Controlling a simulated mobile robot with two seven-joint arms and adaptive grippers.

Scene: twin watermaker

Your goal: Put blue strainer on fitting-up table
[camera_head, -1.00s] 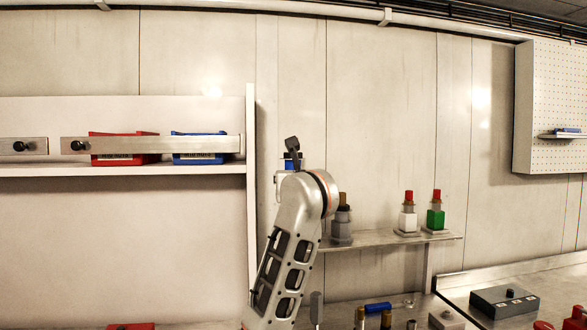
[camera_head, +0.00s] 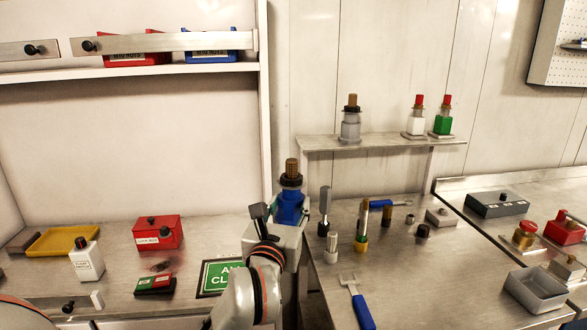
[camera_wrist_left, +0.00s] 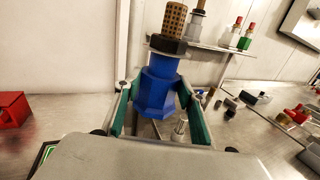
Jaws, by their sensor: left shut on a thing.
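The blue strainer (camera_head: 290,207) has a blue faceted body, a black collar and a brown mesh top. My left gripper (camera_head: 279,214) is shut on its body and holds it upright near the gap between two steel worktops. In the left wrist view, the strainer (camera_wrist_left: 155,92) sits between the green-padded fingers of the gripper (camera_wrist_left: 158,112), its mesh top clear above. The right worktop (camera_head: 400,285) carries fittings and tools; I cannot tell from any label which worktop is the fitting-up table. My right gripper is not in view.
A raised shelf (camera_head: 385,142) holds a grey strainer (camera_head: 350,122) and white and green units. The left worktop holds a red box (camera_head: 158,233), a yellow tray (camera_head: 62,241) and a green sign (camera_head: 219,277).

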